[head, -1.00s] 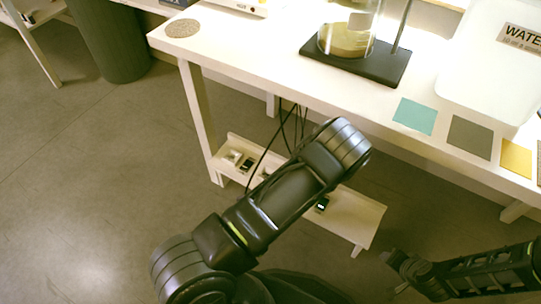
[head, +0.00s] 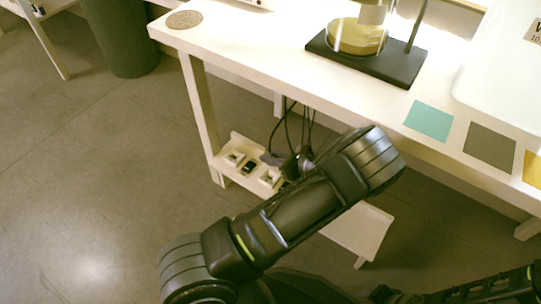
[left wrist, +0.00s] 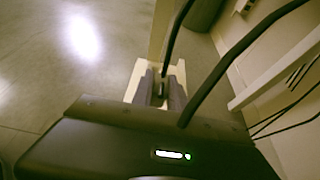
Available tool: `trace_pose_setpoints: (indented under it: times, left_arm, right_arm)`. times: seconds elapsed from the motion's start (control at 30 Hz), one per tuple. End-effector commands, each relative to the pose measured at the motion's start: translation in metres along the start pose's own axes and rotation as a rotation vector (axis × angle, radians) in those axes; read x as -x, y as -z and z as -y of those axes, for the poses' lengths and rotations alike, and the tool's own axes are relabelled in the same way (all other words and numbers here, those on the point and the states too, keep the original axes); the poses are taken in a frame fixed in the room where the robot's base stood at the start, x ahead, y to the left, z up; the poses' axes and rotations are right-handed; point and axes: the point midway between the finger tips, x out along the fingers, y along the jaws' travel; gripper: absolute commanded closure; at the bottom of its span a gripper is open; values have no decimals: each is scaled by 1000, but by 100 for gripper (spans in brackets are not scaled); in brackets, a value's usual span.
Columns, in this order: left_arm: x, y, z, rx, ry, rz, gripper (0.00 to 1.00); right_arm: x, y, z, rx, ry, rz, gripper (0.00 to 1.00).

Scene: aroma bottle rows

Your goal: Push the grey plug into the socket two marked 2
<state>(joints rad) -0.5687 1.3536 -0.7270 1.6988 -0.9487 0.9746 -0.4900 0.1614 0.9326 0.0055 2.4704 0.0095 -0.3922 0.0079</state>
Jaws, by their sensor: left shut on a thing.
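My left gripper (head: 273,160) is over the low white shelf under the table, partly hidden behind my own arm. In the left wrist view its two grey fingers (left wrist: 160,95) are closed around a small dark piece with a black cord, which seems to be the plug (left wrist: 159,89). A row of small sockets sits on the shelf: a white one (head: 234,158), a dark one (head: 249,168) and another white one (head: 270,177) nearest the gripper. I cannot read their numbers. Whether the plug touches a socket is hidden. My right gripper (head: 385,295) is at the bottom edge, its fingers unclear.
The low shelf (head: 350,240) has a bare right end. Black cables (head: 290,115) hang from the table above it. The white table (head: 235,55) carries a black stand (head: 385,65) with a glass vessel and coloured squares. A table leg (head: 200,110) stands left of the shelf.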

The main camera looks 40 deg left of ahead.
Motion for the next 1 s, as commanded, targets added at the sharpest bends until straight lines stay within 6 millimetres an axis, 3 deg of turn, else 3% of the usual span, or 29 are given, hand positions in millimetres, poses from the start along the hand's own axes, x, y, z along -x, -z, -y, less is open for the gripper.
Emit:
trace_pose_setpoints:
  times: [0.1,0.7,1.0]
  left_arm:
    - [2,-1,0,-1,-1,2,100]
    - [-18,47,0,0,-1,3,100]
    - [-21,54,0,0,-1,2,100]
  right_arm:
    - [4,0,1,0,0,0,64]
    - [-33,4,-11,-2,2,-14,64]
    - [-36,5,-12,-3,3,-15,64]
